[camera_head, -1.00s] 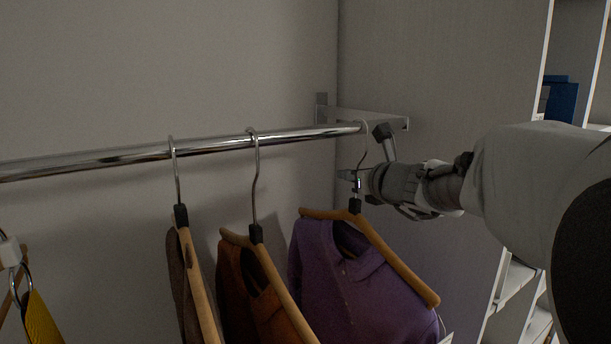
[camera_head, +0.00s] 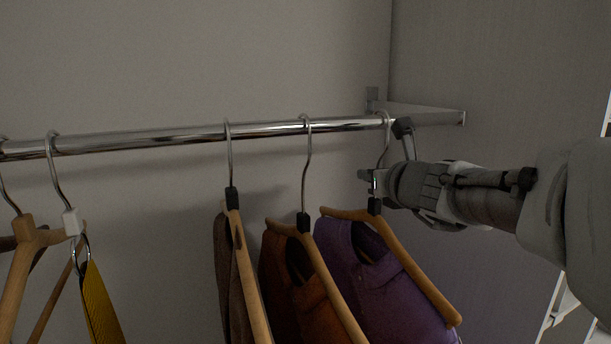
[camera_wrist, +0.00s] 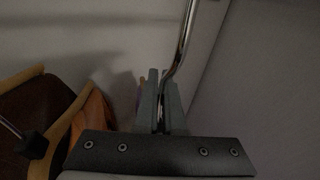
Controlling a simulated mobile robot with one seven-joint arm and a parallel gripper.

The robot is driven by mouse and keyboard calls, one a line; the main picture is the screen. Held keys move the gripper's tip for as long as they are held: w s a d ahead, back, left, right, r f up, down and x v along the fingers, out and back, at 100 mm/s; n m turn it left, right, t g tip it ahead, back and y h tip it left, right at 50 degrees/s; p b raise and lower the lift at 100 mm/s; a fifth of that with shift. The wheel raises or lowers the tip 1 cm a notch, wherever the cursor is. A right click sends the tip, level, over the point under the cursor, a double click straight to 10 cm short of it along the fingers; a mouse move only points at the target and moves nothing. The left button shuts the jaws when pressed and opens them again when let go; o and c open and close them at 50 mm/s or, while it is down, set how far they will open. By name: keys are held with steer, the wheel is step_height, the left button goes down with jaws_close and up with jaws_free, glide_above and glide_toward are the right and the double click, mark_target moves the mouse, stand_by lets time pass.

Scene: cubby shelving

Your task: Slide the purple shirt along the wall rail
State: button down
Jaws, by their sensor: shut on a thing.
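The purple shirt (camera_head: 385,285) hangs on a wooden hanger (camera_head: 415,268) near the right end of the chrome wall rail (camera_head: 270,129). The hanger's metal hook (camera_head: 385,145) loops over the rail. My gripper (camera_head: 374,183) is shut on this hook, just above the hanger's black collar. The wrist view shows the hook (camera_wrist: 183,45) passing down between my two fingers (camera_wrist: 161,100). The lower part of the shirt is cut off by the picture edge.
An orange-brown shirt (camera_head: 300,290) hangs close to the left of the purple one. A dark brown garment (camera_head: 226,270) and a yellow item (camera_head: 100,305) hang further left. A white bracket (camera_head: 430,113) holds the rail's right end beside the side wall.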

steer(key=shift+s+a+r, duration=0.3)
steer(key=shift+s+a, duration=0.05)
steer(key=shift+a, duration=0.3)
steer(key=c, duration=0.9)
jaws_free()
steer(key=shift+c, duration=0.2)
